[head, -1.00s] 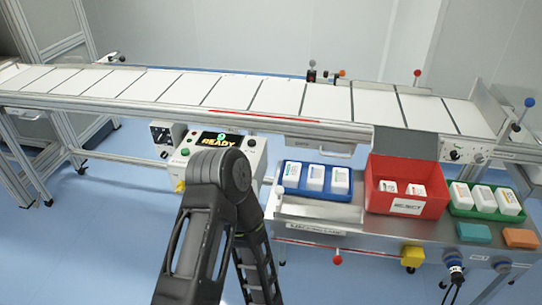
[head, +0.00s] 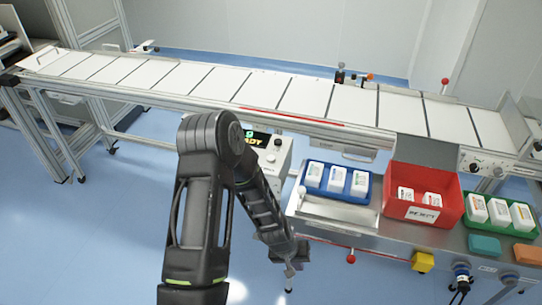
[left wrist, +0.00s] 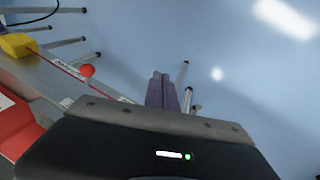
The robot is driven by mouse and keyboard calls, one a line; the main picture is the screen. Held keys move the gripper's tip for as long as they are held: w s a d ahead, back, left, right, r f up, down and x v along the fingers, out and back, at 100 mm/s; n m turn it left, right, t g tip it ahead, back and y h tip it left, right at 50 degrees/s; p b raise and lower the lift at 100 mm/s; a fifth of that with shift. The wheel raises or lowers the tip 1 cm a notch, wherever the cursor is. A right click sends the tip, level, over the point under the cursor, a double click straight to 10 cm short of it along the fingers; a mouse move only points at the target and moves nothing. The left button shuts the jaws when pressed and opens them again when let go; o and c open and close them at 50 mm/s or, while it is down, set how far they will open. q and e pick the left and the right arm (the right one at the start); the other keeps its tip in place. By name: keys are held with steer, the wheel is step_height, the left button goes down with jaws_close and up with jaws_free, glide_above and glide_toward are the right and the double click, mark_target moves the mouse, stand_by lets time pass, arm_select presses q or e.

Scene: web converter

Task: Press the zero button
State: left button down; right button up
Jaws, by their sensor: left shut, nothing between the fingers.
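The control panel (head: 279,160) stands below the front edge of the conveyor. Its dark display (head: 262,139) shows yellow letters ending in "ADY" and a green symbol above them. My left arm covers the panel's left part. A small knob (head: 278,142) shows on its right side. I cannot make out which control is the zero button. My left gripper (head: 291,268) is low, in front of and below the panel, beside the steel bench's left end, touching nothing that I can see. In the left wrist view its fingers (left wrist: 161,91) are together and empty over blue floor. My right gripper is out of view.
The steel bench (head: 335,213) holds a blue tray (head: 363,190), a red bin (head: 438,211) and a green tray (head: 530,232), each with white boxes. A red knob (head: 351,258) and yellow block (head: 423,262) sit along its front. Open blue floor lies at left.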

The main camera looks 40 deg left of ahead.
arm_select(q)
steer(key=w+a+r+t, duration=0.1)
steer(key=w+a+r, duration=0.2)
steer(key=w+a, duration=0.1)
steer(key=w+a+r+n+t, duration=0.1)
steer(key=w+a+r, duration=0.3)
steer(key=w+a+r+n+y, duration=0.1)
steer(key=w+a+r, duration=0.3)
steer(key=a, duration=0.1)
steer(key=shift+w+t, duration=0.2)
steer(key=shift+t, duration=0.2)
steer(key=w+a+r+t, duration=0.1)
steer(key=w+a+r, duration=0.3)
steer(key=a+r, duration=0.3)
step_height(320, 180, up, 11)
steer(key=n+t+y, duration=0.1)
steer(key=t, duration=0.1)
glide_above(269, 159)
steer(key=shift+f, duration=0.1)
step_height(269, 159, down, 7)
steer(key=b, duration=0.6)
steer(key=shift+f, duration=0.2)
steer(key=shift+f+b, duration=0.65)
steer(key=shift+b, duration=0.1)
steer(key=shift+f+b, duration=0.4)
steer(key=shift+b, duration=0.25)
